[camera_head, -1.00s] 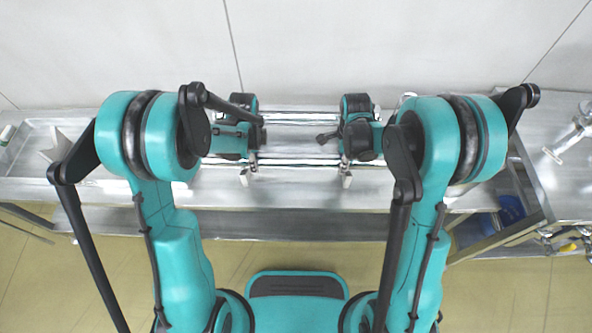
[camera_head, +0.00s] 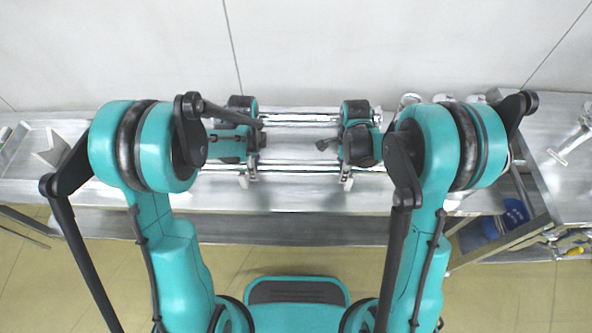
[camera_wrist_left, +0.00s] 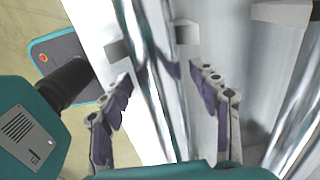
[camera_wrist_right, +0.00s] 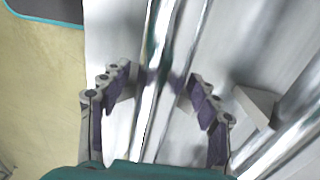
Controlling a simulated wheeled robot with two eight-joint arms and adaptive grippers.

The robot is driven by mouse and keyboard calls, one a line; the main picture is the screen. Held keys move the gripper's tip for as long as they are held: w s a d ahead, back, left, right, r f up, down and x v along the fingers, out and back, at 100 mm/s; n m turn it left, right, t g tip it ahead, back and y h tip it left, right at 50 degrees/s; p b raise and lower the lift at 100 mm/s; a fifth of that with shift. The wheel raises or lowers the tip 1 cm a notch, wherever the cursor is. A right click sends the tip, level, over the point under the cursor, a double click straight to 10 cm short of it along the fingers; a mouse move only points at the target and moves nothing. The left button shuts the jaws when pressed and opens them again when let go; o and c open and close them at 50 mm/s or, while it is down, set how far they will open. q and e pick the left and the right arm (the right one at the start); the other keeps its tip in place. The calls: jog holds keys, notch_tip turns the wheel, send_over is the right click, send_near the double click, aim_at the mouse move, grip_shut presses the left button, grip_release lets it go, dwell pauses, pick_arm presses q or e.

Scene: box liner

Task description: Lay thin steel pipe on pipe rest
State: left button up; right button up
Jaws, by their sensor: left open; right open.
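Two shiny steel pipes run left to right over the bench, a front one (camera_head: 300,169) and a back one (camera_head: 300,118). My left gripper (camera_head: 245,178) and right gripper (camera_head: 347,181) are at the front pipe. In the left wrist view, the open left fingers (camera_wrist_left: 168,95) stand either side of the front pipe (camera_wrist_left: 147,55), which crosses a grey rest block (camera_wrist_left: 118,49). In the right wrist view, the open right fingers (camera_wrist_right: 155,92) straddle the front pipe (camera_wrist_right: 164,40). Whether the pipe touches its rest is unclear.
A second grey block (camera_wrist_left: 282,12) stands by the back pipe (camera_wrist_left: 303,105). A light angular block (camera_head: 50,152) lies on the metal bench at left. Metal fittings (camera_head: 572,135) stand on the right bench, and a blue container (camera_head: 514,212) is below. A wall closes the back.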

pick_arm(q)
notch_tip(320, 180, up, 10)
jog(key=shift+f, duration=0.1)
jog(key=shift+r, duration=0.5)
pick_arm(e)
jog(key=shift+r, duration=0.2)
notch_tip(320, 180, up, 12)
jog(key=shift+f, duration=0.2)
